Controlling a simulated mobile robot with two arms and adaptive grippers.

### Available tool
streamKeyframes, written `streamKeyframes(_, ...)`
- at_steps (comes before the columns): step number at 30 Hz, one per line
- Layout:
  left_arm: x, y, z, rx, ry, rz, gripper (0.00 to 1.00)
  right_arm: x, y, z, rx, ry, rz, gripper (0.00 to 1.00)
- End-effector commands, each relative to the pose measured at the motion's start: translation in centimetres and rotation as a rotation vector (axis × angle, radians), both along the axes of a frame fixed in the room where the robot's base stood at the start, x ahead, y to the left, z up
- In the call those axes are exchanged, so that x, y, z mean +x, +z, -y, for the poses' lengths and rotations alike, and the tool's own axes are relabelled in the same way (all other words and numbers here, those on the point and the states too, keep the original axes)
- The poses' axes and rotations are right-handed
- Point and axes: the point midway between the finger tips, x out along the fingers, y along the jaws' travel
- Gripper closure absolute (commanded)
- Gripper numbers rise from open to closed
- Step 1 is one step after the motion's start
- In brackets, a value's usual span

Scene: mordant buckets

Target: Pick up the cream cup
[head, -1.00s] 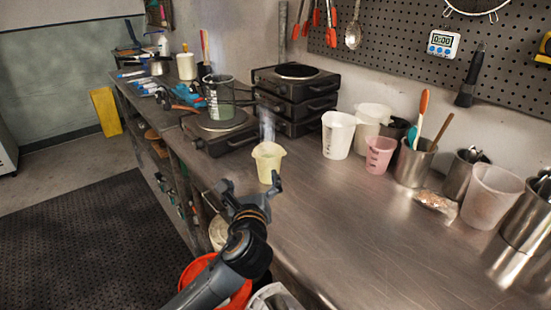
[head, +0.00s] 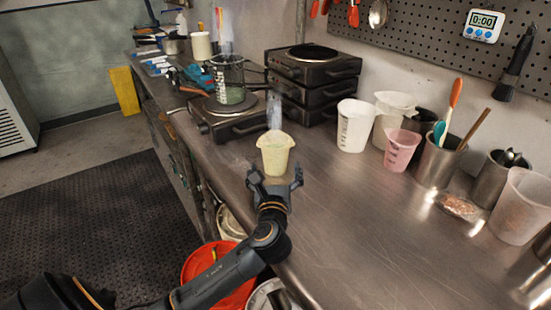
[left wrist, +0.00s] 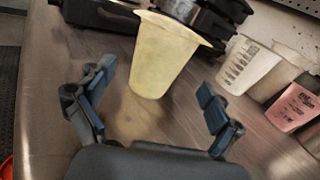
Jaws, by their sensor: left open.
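The cream cup (head: 275,153) stands upright on the metal bench, in front of the hot plate with the beaker. It also shows in the left wrist view (left wrist: 162,58), just beyond the fingertips and roughly centred between them. My left gripper (head: 275,174) is open, with its two fingers spread on the near side of the cup. In the left wrist view the gripper (left wrist: 157,103) is empty, and its blue finger pads face each other. My right gripper is not in view.
A white measuring cup (head: 355,126), a pink cup (head: 401,150) and a steel utensil pot (head: 436,163) stand to the right. A beaker (head: 229,82) sits on a hot plate behind. Stacked hot plates (head: 303,70) stand at the wall.

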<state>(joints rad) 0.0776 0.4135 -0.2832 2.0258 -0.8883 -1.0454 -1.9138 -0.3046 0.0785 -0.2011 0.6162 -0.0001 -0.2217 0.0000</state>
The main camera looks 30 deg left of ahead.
Motion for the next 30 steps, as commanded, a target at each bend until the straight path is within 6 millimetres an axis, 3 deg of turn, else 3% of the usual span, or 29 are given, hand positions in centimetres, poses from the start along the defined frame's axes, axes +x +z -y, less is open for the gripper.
streamKeyframes(4, 1.7, 0.1, -1.1, 0.001, 0.002, 0.000, 0.08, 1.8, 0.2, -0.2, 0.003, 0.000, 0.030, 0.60)
streamKeyframes(12, 4.9, 0.0, -3.1, 0.000, 0.002, 0.000, 0.08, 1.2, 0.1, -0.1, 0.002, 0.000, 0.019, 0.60)
streamKeyframes(21, 5.2, 0.0, -3.3, -0.001, 0.001, -0.001, 0.10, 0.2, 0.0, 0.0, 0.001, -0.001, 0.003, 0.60)
streamKeyframes(30, 5.2, 0.0, -3.3, -0.001, 0.001, -0.001, 0.72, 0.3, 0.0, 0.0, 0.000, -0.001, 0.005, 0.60)
